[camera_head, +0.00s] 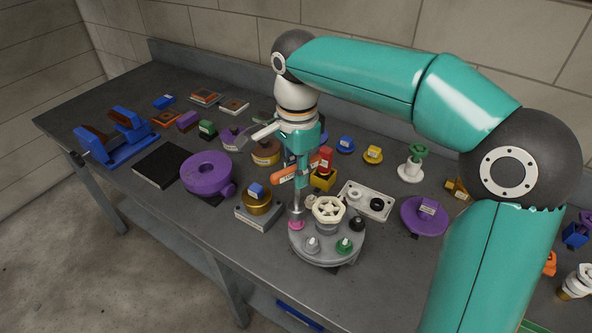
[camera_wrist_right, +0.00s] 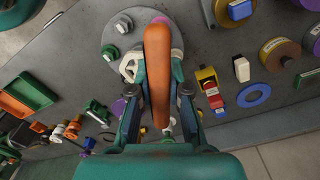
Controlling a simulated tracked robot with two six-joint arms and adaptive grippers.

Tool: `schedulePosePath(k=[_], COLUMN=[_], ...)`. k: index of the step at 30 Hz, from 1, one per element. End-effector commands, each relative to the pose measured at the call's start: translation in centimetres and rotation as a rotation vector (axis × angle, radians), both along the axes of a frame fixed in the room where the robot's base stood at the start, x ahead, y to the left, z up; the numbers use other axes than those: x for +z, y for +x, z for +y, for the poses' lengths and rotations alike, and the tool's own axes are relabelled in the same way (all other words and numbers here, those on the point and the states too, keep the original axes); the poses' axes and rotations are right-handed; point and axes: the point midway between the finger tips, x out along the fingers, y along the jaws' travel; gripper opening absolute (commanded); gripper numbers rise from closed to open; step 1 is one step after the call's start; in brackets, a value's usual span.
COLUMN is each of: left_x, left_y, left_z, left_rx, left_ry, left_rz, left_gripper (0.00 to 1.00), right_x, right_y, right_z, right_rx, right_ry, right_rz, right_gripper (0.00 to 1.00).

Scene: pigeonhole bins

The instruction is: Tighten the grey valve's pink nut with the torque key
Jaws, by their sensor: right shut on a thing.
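The grey valve (camera_head: 327,252) has a round flange, a cream handwheel (camera_head: 328,209) and several coloured nuts. Its pink nut (camera_head: 296,225) is on the flange's left side. My right gripper (camera_head: 304,166) is shut on the orange handle of the torque key (camera_head: 286,179). The key's grey shaft points down, its lower end at or just above the pink nut; contact is unclear. My left gripper is out of view.
A brass part on a grey block (camera_head: 258,207) and a purple round part (camera_head: 207,173) stand left of the valve. A white plate (camera_head: 365,200) lies behind right, a purple disc (camera_head: 424,216) further right. The bench's front edge is close to the valve.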

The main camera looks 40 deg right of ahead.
Motion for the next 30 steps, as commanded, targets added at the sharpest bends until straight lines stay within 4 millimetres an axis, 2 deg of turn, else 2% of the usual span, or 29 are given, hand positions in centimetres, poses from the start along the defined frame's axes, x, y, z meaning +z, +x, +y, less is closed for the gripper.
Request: schedulePosePath(k=[11,30], left_x=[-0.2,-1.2], left_y=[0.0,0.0], left_z=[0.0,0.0], left_rx=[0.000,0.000], left_ry=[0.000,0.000], left_rz=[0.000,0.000], left_gripper=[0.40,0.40], right_x=[-0.2,-1.6], right_y=[0.0,0.0], right_z=[0.0,0.0], right_rx=[-0.001,0.000], right_ry=[0.000,0.000], right_rz=[-0.001,0.000], right_gripper=[0.00,0.00])
